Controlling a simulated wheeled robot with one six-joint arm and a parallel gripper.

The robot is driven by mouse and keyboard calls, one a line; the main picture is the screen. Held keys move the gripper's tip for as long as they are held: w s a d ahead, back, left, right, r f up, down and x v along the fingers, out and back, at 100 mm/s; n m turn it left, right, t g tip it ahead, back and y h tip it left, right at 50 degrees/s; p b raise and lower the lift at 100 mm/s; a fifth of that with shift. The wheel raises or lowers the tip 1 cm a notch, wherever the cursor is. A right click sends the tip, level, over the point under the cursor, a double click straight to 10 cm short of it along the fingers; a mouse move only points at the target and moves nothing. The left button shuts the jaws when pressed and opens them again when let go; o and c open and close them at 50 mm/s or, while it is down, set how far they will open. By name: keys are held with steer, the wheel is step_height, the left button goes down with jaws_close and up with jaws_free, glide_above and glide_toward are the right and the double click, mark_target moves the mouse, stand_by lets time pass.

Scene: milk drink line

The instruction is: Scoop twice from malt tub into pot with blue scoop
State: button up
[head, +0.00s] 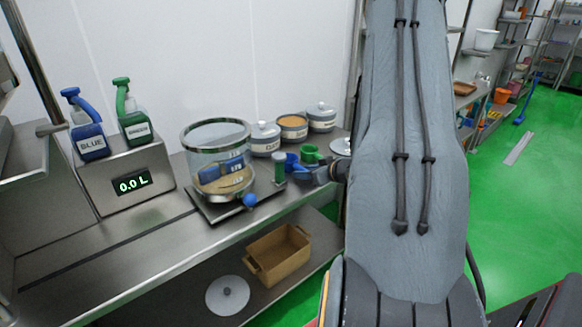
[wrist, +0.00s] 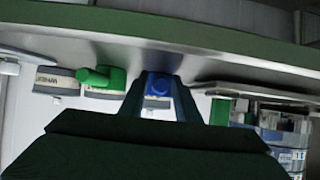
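The blue scoop (head: 292,161) is on the bench in front of the tubs. The wrist view shows its blue part (wrist: 158,88) between my fingers. My gripper (head: 313,172) reaches in from the right at its handle; the fingers (wrist: 160,95) look apart, and contact is unclear. An open tub with brown powder (head: 292,121) stands between two lidded tubs, its label unreadable. The glass pot (head: 217,140) stands left of the scoops, with brown content and blue labelled packs inside or seen through it.
A green scoop (head: 311,153) lies just beside the blue one, near my gripper. A green-topped cylinder (head: 279,167) stands between pot and scoops. Lidded tubs (head: 265,139) (head: 321,117) flank the open one. Blue and green spray bottles (head: 87,138) (head: 133,122) stand left, above a "0.0 L" display (head: 131,183).

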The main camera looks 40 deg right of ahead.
jaws_close()
steer(key=shift+r+p, duration=2.75)
steer(key=shift+r, duration=0.3)
steer(key=shift+a, duration=0.1)
